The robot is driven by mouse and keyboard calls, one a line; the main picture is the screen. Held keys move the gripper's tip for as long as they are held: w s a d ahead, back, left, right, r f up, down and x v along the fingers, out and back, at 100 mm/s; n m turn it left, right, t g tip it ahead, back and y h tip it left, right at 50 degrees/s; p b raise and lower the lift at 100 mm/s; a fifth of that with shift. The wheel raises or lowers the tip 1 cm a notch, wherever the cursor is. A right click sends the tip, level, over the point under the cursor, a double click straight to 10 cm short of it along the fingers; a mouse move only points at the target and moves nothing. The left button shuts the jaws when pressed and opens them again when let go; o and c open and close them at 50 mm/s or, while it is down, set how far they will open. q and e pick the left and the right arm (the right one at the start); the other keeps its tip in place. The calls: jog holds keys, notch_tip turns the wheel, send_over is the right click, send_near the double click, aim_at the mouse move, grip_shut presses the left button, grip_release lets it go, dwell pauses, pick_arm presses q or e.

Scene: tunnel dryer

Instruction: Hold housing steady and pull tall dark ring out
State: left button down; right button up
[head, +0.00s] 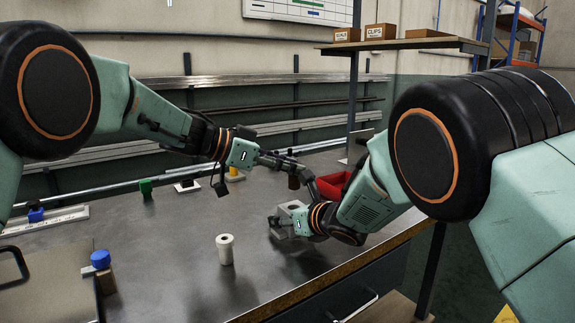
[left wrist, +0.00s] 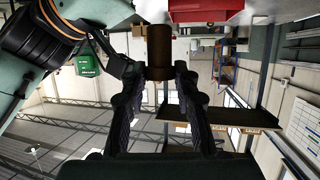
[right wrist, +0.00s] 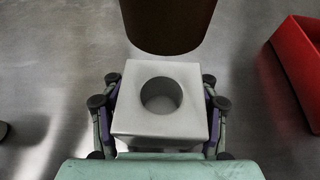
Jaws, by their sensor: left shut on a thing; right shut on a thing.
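The tall dark ring (head: 294,182) is a brown cylinder held upright in the air by my left gripper (head: 291,166). In the left wrist view the ring (left wrist: 158,50) sits between the shut fingertips (left wrist: 160,73). The housing is a light grey block (head: 289,208) on the bench, below the ring. My right gripper (right wrist: 160,112) is shut on its two sides. In the right wrist view the housing (right wrist: 130,120) shows an empty round bore, and the ring's lower end (right wrist: 168,25) is clear of it, above and toward the top of the picture.
A red bin (head: 331,187) stands right behind the housing, also seen in the right wrist view (right wrist: 300,62). A white hollow cylinder (head: 225,250) stands on the bench at front left. Green (head: 146,187) and blue (head: 36,215) pieces stand farther left. Bare bench lies between.

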jog(key=shift+f, duration=0.1)
pick_arm(q)
jog(key=shift+w, duration=0.1)
pick_arm(e)
jog(key=o, duration=1.6)
jog(key=v, duration=1.2)
jog(key=shift+d, duration=0.1)
jog(key=x, duration=1.2)
pick_arm(q)
jog(key=shift+f, duration=0.25)
